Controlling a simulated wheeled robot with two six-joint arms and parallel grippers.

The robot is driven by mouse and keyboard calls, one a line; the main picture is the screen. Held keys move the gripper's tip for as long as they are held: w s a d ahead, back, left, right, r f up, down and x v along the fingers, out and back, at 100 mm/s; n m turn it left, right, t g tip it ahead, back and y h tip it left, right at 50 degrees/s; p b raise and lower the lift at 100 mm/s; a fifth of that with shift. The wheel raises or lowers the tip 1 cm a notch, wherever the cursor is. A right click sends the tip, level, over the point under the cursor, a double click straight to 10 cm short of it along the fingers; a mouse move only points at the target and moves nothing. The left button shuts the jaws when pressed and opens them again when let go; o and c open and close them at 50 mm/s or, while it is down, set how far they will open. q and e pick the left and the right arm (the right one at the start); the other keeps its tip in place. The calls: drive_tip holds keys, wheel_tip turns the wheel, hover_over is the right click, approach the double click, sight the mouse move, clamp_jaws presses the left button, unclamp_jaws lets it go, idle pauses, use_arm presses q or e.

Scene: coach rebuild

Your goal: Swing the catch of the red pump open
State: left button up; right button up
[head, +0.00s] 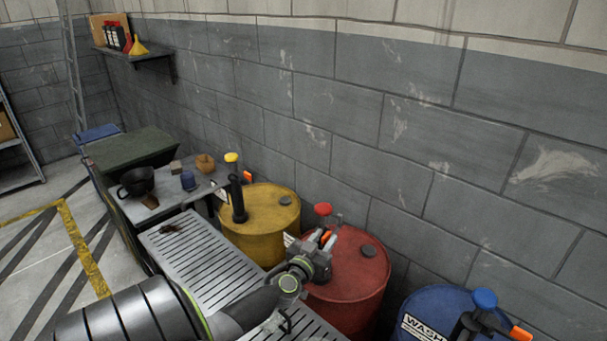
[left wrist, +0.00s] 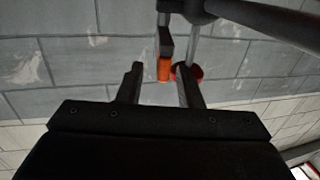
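The red pump stands on the red drum (head: 350,285), with its red knob (head: 323,209) on top. Its orange catch (head: 326,236) shows just beside my left gripper (head: 318,246), which partly hides the pump body. In the left wrist view the two fingers of my left gripper (left wrist: 160,66) are apart. The orange catch (left wrist: 164,70) lies between the fingertips, with gaps showing on both sides. The red knob (left wrist: 195,72) is partly behind the right-hand finger. My right gripper is in neither view.
A yellow drum (head: 262,225) with a yellow-knobbed pump (head: 237,195) stands at the left. A blue drum (head: 430,305) with a blue-knobbed pump (head: 484,300) and an orange catch is at the right. A grey wall (head: 430,170) rises close behind the drums. A slotted metal grating (head: 200,262) lies in front.

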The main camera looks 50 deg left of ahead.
use_arm(q)
drive_tip(key=v, duration=1.5)
drive_tip(key=shift+b, duration=0.3)
